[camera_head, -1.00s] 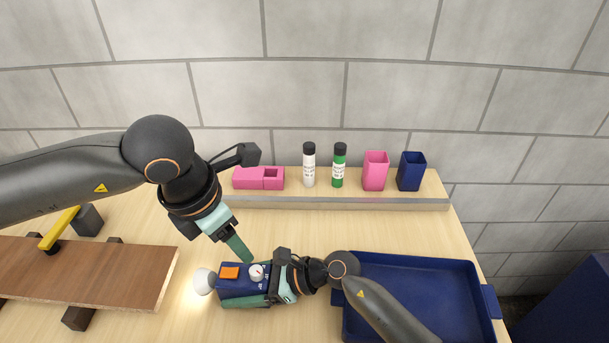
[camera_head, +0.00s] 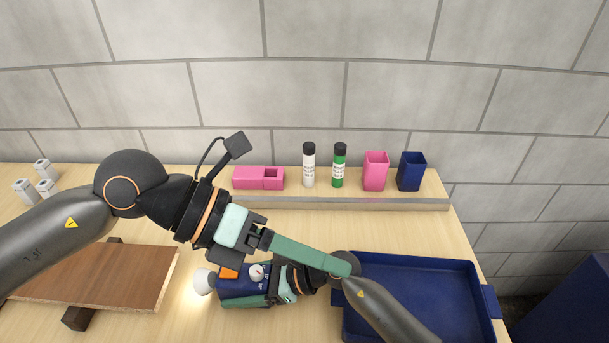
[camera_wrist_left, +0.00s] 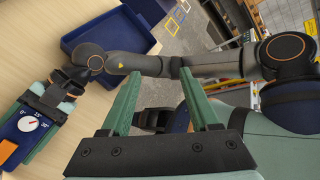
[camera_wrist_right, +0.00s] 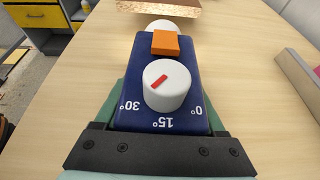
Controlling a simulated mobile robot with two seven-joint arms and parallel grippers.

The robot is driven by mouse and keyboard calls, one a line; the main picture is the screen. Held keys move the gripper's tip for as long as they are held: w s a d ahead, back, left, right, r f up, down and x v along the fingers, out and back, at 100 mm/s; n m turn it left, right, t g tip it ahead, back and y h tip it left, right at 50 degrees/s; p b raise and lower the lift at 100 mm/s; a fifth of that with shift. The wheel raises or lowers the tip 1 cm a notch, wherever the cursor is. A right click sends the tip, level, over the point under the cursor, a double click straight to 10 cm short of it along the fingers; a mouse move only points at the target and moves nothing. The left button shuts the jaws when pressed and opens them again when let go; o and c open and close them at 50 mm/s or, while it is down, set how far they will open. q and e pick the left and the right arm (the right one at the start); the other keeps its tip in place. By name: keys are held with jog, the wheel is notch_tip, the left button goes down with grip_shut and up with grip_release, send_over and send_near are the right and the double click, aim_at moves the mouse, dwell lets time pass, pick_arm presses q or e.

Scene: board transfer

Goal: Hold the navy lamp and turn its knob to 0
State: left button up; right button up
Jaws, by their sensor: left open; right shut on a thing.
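The navy lamp (camera_head: 232,293) lies on the table, its lit white bulb (camera_head: 204,281) facing left, with an orange block (camera_wrist_right: 166,43) on top. Its white knob (camera_wrist_right: 167,97) has a red mark turned toward the 30° side; 0° is printed at the other side. My right gripper (camera_head: 284,284) is shut on the lamp's end away from the bulb. My left gripper (camera_head: 342,263) is open and empty, pointing right, above my right arm in the head view. In the left wrist view, the lamp (camera_wrist_left: 18,140) lies left of its open fingers (camera_wrist_left: 160,95).
A blue tray (camera_head: 420,262) stands right of the lamp. A brown board (camera_head: 100,275) and small white pieces (camera_head: 42,168) are at left.

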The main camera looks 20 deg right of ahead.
pick_arm(q)
notch_tip(320, 180, up, 11)
jog(key=w+n+g+h, duration=0.1)
jog(key=n+h, duration=0.1)
jog(key=h, duration=0.5)
jog(key=shift+w+a+n+g, duration=0.15)
jog(key=shift+a+n+g, duration=0.25)
jog(key=shift+c, duration=0.4)
